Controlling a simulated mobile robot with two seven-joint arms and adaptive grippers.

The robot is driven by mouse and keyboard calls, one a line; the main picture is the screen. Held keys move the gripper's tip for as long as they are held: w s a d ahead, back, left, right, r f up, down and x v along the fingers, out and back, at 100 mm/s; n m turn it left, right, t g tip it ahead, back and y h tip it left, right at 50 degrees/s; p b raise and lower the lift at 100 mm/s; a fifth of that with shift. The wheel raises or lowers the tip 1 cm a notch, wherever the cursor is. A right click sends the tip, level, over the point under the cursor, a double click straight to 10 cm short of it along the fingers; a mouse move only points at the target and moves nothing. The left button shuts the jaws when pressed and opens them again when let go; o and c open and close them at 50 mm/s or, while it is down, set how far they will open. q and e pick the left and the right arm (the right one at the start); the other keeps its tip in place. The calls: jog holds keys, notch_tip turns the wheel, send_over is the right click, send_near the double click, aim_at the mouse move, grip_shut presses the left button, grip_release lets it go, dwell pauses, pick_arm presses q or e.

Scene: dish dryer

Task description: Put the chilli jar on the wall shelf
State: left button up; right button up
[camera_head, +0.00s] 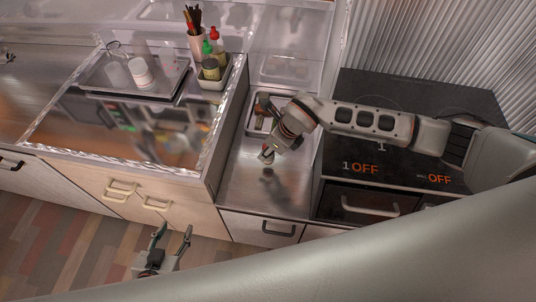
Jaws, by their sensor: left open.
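I cannot make out which thing is the chilli jar, and no wall shelf shows clearly. A red-capped bottle (215,40) and a green-capped bottle (209,62) stand in a small caddy (214,83) at the back of the raised counter. My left gripper (172,234) is open and empty at the bottom, in front of the drawers and apart from the bottles. My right gripper (267,155) points down over the steel counter right of the raised counter; its fingers are small and partly hidden by its wrist.
A tray (100,84) with a white cup (140,70) and clear glasses stands on the raised counter. A utensil holder (196,42) is behind the caddy. A black stove (400,110) lies right, under my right arm. My grey arm link covers the lower right.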

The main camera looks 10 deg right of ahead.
jog(key=shift+f, duration=1.5)
jog(key=shift+f, duration=0.2)
jog(key=o, duration=1.1)
jog(key=shift+o, duration=0.2)
jog(key=shift+r, duration=0.1)
